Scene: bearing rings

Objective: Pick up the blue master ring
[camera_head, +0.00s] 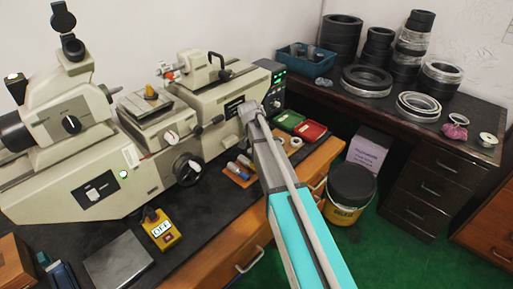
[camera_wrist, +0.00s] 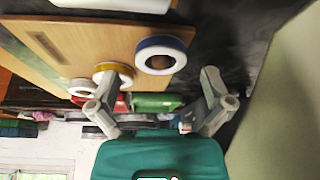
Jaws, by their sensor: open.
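The blue master ring (camera_wrist: 160,55) has a pale face, a blue outer band and a dark central hole. It lies on a light wooden surface in the wrist view. My gripper (camera_wrist: 158,76) is open and empty, its fingers at the left and right below the ring in that picture. The ring lies ahead of the gap between the fingertips, and I see no contact. In the head view my arm's end (camera_head: 250,112) is in front of the machine. The fingers do not show clearly there, and I cannot make out the blue ring.
A yellow-banded ring (camera_wrist: 113,74) and a red-banded ring (camera_wrist: 82,88) lie left of the blue one, the yellow close to the left finger. A red tray (camera_head: 310,131) and a green tray (camera_head: 288,119) are nearby. The grey measuring machine (camera_head: 215,95) stands close to my arm.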

